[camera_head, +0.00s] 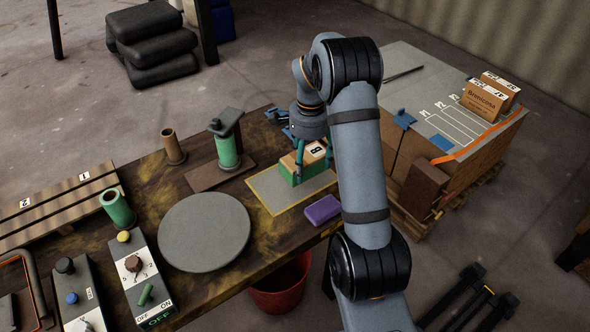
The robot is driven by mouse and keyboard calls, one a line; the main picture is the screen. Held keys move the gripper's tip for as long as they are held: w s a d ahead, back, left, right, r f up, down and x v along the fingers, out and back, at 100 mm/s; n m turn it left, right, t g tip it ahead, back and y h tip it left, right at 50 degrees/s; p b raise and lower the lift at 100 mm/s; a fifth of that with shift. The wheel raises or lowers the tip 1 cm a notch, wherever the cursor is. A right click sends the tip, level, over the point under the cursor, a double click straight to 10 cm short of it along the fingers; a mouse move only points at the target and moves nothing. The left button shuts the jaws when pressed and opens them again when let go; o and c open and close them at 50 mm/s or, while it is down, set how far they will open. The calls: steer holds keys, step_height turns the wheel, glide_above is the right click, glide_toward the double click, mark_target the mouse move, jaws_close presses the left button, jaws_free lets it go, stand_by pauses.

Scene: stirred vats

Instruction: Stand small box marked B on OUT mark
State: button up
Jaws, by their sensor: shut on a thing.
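The small box marked B (313,151) is tan with a green lower part and a white label on top. It is upright at the back of a grey rectangle with a yellow outline (272,198) on the table. This rectangle may be the OUT mark; I can read no lettering on it. My gripper (312,163) points down from above and is shut on the box, its teal fingers on either side. I cannot tell whether the box's underside touches the rectangle. My arm hides part of the area to the right.
A purple block (323,209) lies just in front of the rectangle. A round grey plate (205,232) and a green cylinder on a stand (228,152) are to the left. A pallet load with boxes (487,98) stands right. A red bucket (281,287) is below the table edge.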

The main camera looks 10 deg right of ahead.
steer(key=w+a+f, duration=0.1)
steer(key=w+a, duration=0.1)
steer(key=w+f, duration=0.1)
steer(key=shift+w+a+f+p, duration=0.3)
steer(key=shift+w+a+p, duration=0.05)
steer(key=shift+a+p, duration=0.05)
steer(key=shift+f, duration=2)
steer(key=shift+f, duration=0.1)
steer(key=o, duration=1.6)
step_height(320, 180, up, 12)
steer(key=shift+r+p, duration=0.15)
steer(key=shift+p, duration=0.25)
